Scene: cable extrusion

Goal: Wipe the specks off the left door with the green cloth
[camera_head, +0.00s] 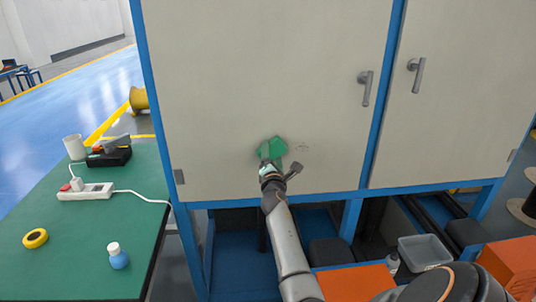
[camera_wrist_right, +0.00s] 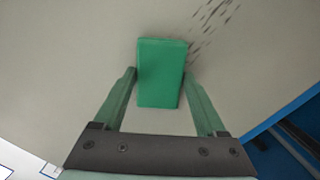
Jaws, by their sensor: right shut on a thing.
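The left door (camera_head: 260,70) is a pale grey panel in a blue frame with a handle at its right side. My right gripper (camera_head: 270,165) is shut on the green cloth (camera_head: 272,147) low on this door. In the right wrist view the cloth (camera_wrist_right: 161,72) is a folded green block between the two fingers, against or very near the door; contact is hard to tell. Dark specks (camera_wrist_right: 212,20) show just right of the cloth's upper edge. The specks (camera_head: 302,147) are faint in the head view. My left gripper is not in view.
A green table (camera_head: 80,230) at left holds a power strip (camera_head: 85,191), a blue bottle (camera_head: 118,256), a yellow tape roll (camera_head: 35,238) and a white cup (camera_head: 75,147). The right door (camera_head: 460,90) adjoins. A grey bin (camera_head: 425,253) and orange boxes stand below.

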